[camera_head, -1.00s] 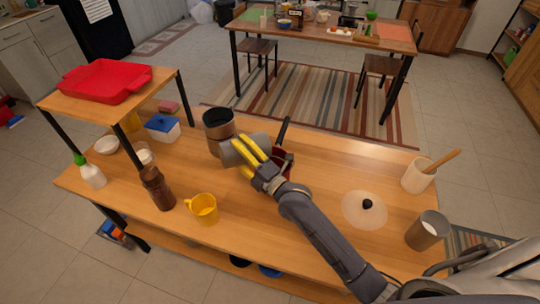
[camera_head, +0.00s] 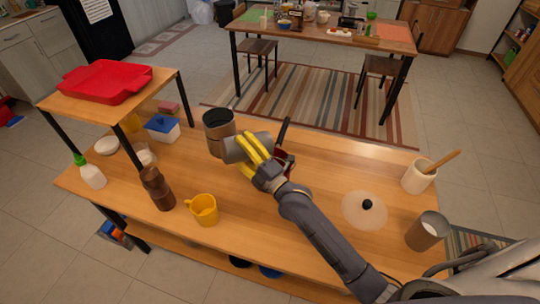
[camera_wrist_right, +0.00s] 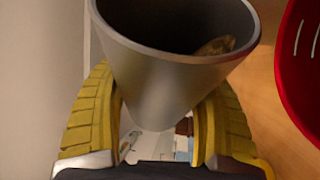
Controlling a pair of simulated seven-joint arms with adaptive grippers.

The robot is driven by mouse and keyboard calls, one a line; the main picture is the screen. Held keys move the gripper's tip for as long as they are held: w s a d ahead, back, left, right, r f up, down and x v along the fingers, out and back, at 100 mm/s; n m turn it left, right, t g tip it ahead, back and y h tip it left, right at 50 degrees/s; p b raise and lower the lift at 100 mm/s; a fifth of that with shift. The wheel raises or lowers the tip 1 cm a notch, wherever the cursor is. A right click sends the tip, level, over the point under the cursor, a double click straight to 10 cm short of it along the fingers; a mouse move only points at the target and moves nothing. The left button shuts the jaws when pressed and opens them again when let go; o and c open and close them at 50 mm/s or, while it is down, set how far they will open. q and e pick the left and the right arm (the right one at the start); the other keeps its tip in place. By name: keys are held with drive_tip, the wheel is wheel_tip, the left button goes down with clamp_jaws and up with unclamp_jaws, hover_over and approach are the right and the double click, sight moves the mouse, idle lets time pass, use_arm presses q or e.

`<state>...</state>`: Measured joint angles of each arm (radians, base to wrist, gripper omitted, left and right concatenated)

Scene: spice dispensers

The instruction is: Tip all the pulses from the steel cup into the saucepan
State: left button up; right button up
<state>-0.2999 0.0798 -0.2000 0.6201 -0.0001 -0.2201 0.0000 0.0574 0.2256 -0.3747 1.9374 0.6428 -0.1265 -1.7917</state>
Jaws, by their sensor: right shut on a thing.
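My right gripper (camera_head: 254,150), with yellow fingers, is shut around the steel cup (camera_head: 234,149) above the table. The cup looks tilted well over in the head view. In the right wrist view the cup (camera_wrist_right: 175,75) sits between both yellow fingers, and a small brownish patch shows inside its mouth. The red saucepan (camera_head: 288,161) is largely hidden behind my gripper, with its dark handle (camera_head: 284,131) pointing away. Part of its red wall (camera_wrist_right: 291,85) shows right of the cup in the wrist view. Its contents cannot be seen. My left gripper is not in view.
A dark-topped canister (camera_head: 219,132) stands close left of the cup. A brown grinder (camera_head: 157,190) and yellow mug (camera_head: 203,210) stand front left. A lid (camera_head: 362,211), utensil crock (camera_head: 417,177) and grey canister (camera_head: 427,232) are right.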

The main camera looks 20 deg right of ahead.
drive_tip(key=shift+w+d+r+m+t+h+b, duration=0.1)
drive_tip(key=shift+d+r+m+t+h+b, duration=0.2)
drive_tip(key=shift+d+r+m+t, duration=0.75)
drive_tip(key=shift+w+d+r+m+t+h+b, duration=0.15)
drive_tip(key=shift+d+r+m+h, duration=0.2)
drive_tip(key=shift+m, duration=1.4)
idle(0.7)
